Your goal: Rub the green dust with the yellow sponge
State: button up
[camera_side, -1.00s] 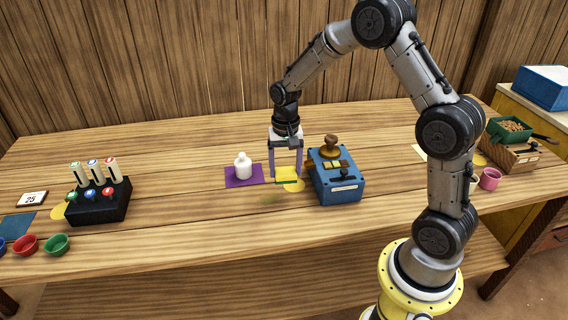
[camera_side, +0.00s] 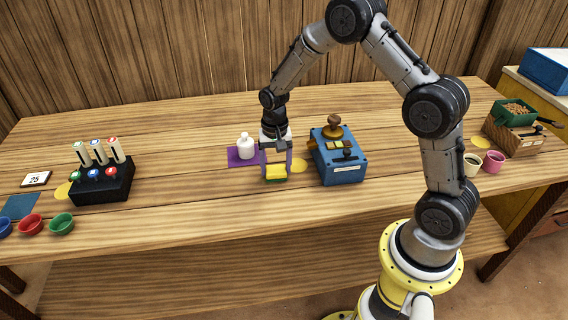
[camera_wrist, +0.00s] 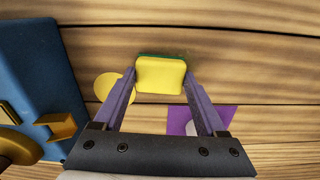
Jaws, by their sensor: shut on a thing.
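The yellow sponge (camera_side: 276,171) has a green underside and sits low at the tabletop in the side view. It also shows in the wrist view (camera_wrist: 160,75), with a thin green edge along its far side. My gripper (camera_wrist: 160,82) is shut on the sponge, one purple finger on each side; it points down in the side view (camera_side: 276,166). I cannot make out the green dust now; the sponge and fingers cover the spot where a faint green smudge showed earlier. Whether the sponge touches the wood is hard to tell.
A white bottle (camera_side: 245,146) stands on a purple mat (camera_side: 233,160) just left of my gripper. A blue box (camera_side: 342,174) with a knob and lever is close on the right. A yellow disc (camera_side: 299,165) lies between. The table in front (camera_side: 250,205) is clear.

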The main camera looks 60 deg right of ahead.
jog(key=shift+w+a, duration=2.25)
jog(key=shift+a, duration=0.05)
jog(key=shift+s+d, duration=3.55)
jog(key=shift+s, duration=0.05)
jog(key=shift+a, duration=0.3)
jog(key=shift+w+a, duration=3.55)
jog(key=shift+w, duration=0.05)
jog(key=shift+s+d, duration=3.65)
notch_tip(320, 180, up, 8)
